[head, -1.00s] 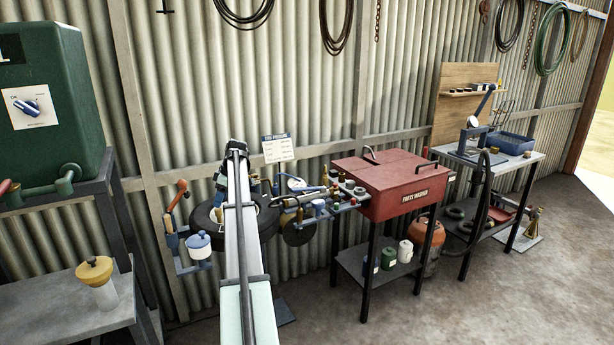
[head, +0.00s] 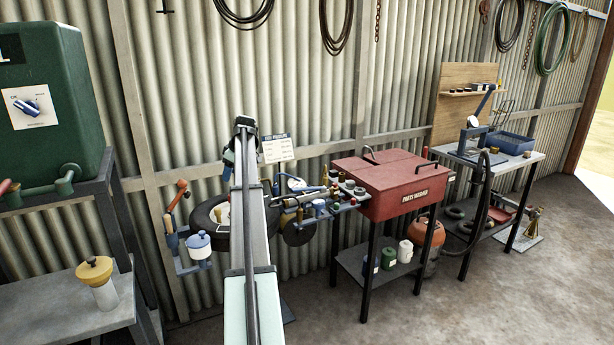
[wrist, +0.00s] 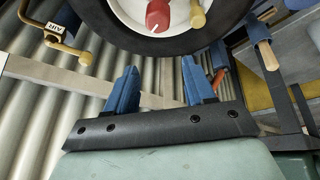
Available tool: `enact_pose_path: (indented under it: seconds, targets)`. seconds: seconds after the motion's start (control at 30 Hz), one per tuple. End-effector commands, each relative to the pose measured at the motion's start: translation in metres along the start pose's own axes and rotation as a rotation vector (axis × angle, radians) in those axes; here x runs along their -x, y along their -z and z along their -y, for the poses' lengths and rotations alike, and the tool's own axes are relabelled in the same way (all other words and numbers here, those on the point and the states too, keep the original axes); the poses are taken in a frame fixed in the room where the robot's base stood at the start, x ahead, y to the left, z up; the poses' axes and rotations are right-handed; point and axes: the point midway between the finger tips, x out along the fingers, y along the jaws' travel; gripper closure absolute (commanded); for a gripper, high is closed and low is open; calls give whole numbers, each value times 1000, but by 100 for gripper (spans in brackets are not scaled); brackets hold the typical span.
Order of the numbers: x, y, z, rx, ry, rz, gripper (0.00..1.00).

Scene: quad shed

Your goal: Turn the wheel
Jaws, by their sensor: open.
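The wheel (head: 204,216) has a black tyre and stands against the corrugated wall in the head view. My arm hides part of it. In the wrist view the lower part of the wheel (wrist: 185,43) fills the top, with a pale rim, a red knob (wrist: 158,14) and a yellowish knob or handle (wrist: 197,14) in front of the rim. My gripper (wrist: 160,85) has two blue fingers, spread apart with nothing between them. In the wrist picture they point up towards the tyre's lower edge, with a gap visible.
A rail with a blue-and-white pot (head: 198,245) and an orange-topped tool (head: 178,193) is left of the wheel. Right of it are a small shelf of fittings (head: 325,211) and the red parts washer (head: 395,185). A green tank (head: 55,90) stands far left.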

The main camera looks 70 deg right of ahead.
Motion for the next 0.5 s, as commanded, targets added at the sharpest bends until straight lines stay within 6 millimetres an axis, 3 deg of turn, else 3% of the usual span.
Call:
enact_pose_path:
  seconds: [0.5]
  targets:
    - [12,-22,-77,-161,-454,-2,46]
